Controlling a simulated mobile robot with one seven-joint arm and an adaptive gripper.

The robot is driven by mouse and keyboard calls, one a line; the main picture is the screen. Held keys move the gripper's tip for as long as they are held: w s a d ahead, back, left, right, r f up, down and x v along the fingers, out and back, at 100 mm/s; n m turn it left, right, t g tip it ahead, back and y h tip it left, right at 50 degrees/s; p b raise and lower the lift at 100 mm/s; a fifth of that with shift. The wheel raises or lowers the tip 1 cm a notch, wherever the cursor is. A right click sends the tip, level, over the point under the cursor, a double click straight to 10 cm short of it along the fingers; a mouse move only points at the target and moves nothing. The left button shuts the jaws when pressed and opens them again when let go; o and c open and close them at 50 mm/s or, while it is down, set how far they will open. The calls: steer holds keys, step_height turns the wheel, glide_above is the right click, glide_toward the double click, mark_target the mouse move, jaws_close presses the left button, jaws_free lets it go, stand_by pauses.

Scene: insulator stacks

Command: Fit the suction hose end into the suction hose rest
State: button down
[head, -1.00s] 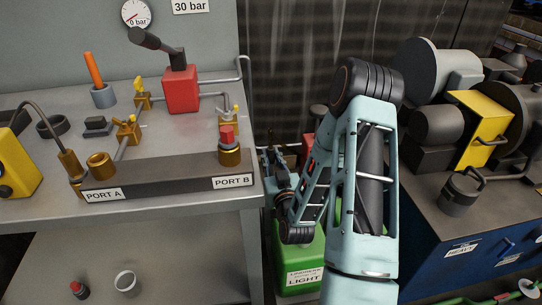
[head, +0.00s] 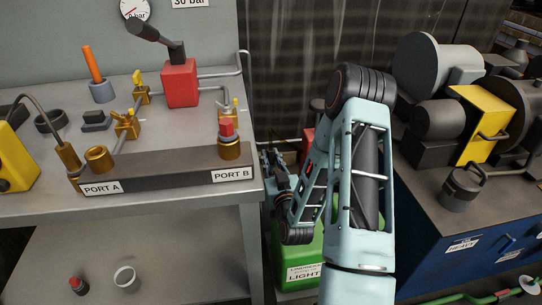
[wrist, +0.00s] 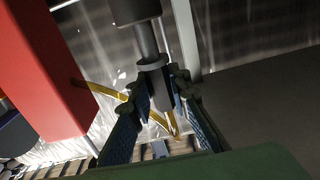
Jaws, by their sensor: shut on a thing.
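My gripper (wrist: 162,82) is shut on a grey cylindrical piece in the wrist view, which looks like the suction hose end (wrist: 148,42). The piece has a wider dark part at the top of the picture and stands between both fingers. In the head view my gripper (head: 272,160) is small and partly hidden, beyond the bench's right edge and above the green container. I cannot make out the held piece there. I cannot identify the suction hose rest for certain in either view.
A grey bench (head: 190,205) with ports and a red valve block (head: 181,84) stands at left. A green container (head: 300,262) labelled LIGHT is below my arm. A blue cabinet (head: 432,240) with machinery stands at right. A red block (wrist: 50,65) is close at left in the wrist view.

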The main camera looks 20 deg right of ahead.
steer(key=shift+f, duration=0.75)
steer(key=c, duration=1.7)
jaws_free()
step_height(320, 180, up, 10)
steer(key=shift+f, duration=0.1)
steer(key=shift+s, duration=0.1)
